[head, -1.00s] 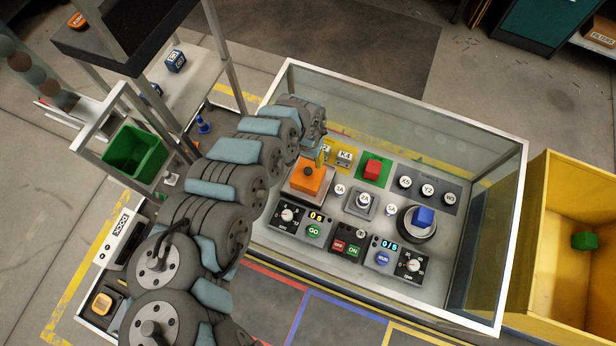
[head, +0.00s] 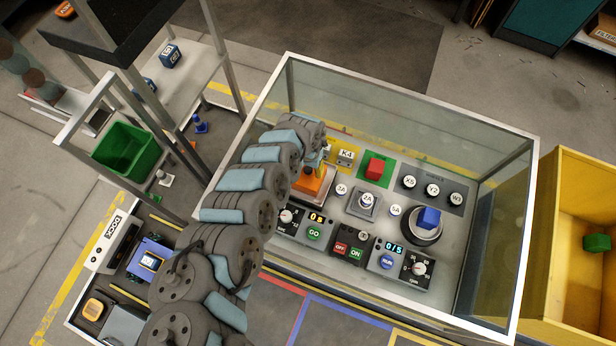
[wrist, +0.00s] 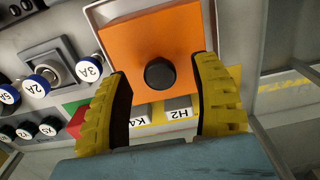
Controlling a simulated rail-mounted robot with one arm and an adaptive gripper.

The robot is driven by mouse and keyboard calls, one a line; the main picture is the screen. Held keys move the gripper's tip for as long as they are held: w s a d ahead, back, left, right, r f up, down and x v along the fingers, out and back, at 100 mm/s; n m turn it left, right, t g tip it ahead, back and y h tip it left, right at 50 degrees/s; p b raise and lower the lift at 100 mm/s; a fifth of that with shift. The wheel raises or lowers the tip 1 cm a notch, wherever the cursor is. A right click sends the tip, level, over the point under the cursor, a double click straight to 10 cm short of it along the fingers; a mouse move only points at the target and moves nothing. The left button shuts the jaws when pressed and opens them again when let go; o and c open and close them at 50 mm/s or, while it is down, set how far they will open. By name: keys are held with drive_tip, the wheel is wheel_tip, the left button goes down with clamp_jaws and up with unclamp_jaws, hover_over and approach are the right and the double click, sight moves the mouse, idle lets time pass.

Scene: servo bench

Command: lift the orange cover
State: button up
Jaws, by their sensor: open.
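The orange cover (head: 311,184) sits on a pale square base at the left of the bench panel, partly hidden by my arm in the head view. In the wrist view the orange cover (wrist: 150,45) fills the upper middle, with a black round knob (wrist: 160,73) on it. My gripper (wrist: 165,75) has two yellow ridged fingers, open, one on each side of the knob in the picture. The fingers are apart from the knob. I cannot tell how high the fingertips are above the cover. In the head view my gripper (head: 324,160) is small and mostly hidden by the arm.
Glass walls (head: 400,110) stand around the panel. A red block (head: 375,167) on green, a blue block (head: 428,217) on a round disc, and labelled pegs 3A (wrist: 89,69) and 2A (wrist: 41,82) are near. Blocks K4 (wrist: 141,119) and H2 (wrist: 179,110) lie beside the cover.

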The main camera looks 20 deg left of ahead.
drive_tip(key=shift+f, duration=0.6)
